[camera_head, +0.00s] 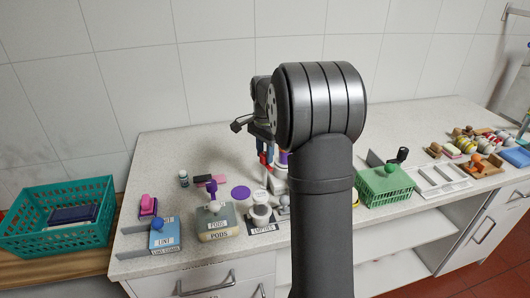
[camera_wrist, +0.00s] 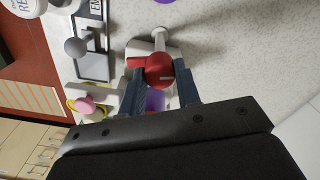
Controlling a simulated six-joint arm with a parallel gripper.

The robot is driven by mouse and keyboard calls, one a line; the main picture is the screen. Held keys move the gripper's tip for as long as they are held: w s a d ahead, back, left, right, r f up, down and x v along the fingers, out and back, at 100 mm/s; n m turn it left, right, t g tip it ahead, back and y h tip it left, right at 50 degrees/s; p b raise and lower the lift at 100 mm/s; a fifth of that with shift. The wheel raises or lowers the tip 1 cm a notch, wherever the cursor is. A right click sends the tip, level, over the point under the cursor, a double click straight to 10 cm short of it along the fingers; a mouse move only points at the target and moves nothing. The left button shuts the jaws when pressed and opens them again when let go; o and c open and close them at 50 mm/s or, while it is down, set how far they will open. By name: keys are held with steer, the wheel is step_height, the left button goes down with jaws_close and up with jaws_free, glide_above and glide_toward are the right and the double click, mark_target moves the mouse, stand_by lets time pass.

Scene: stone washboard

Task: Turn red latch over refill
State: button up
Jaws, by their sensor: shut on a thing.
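The red latch (camera_wrist: 158,71) is a round red knob with a flat arm pointing left, on a white base (camera_wrist: 140,47) with a pale post in the wrist view. My gripper (camera_wrist: 159,92) has its two dark blue fingers on either side of the latch, shut on it. Something purple (camera_wrist: 155,101) shows between the fingers, below the latch. In the head view my gripper (camera_head: 265,157) is partly hidden by my arm, and a bit of red shows at it. A white round piece with a cut-off label starting "RE" (camera_wrist: 27,7) is at the wrist view's upper left; whether it is the refill, I cannot tell.
A tray with a grey ball knob (camera_wrist: 75,47) lies left of the latch. In the head view, the PODS box (camera_head: 218,235) and blue LINT box (camera_head: 163,239) stand left, and a green basket (camera_head: 384,188) right. A teal basket (camera_head: 55,235) is far left. The counter's back is clear.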

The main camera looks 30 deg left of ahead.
mark_target(264, 154)
steer(key=n, duration=1.1)
steer(key=shift+n, duration=2.1)
steer(key=o, duration=1)
step_height(264, 154, up, 18)
steer(key=shift+f, duration=0.25)
step_height(264, 154, down, 18)
steer(key=shift+r, duration=0.2)
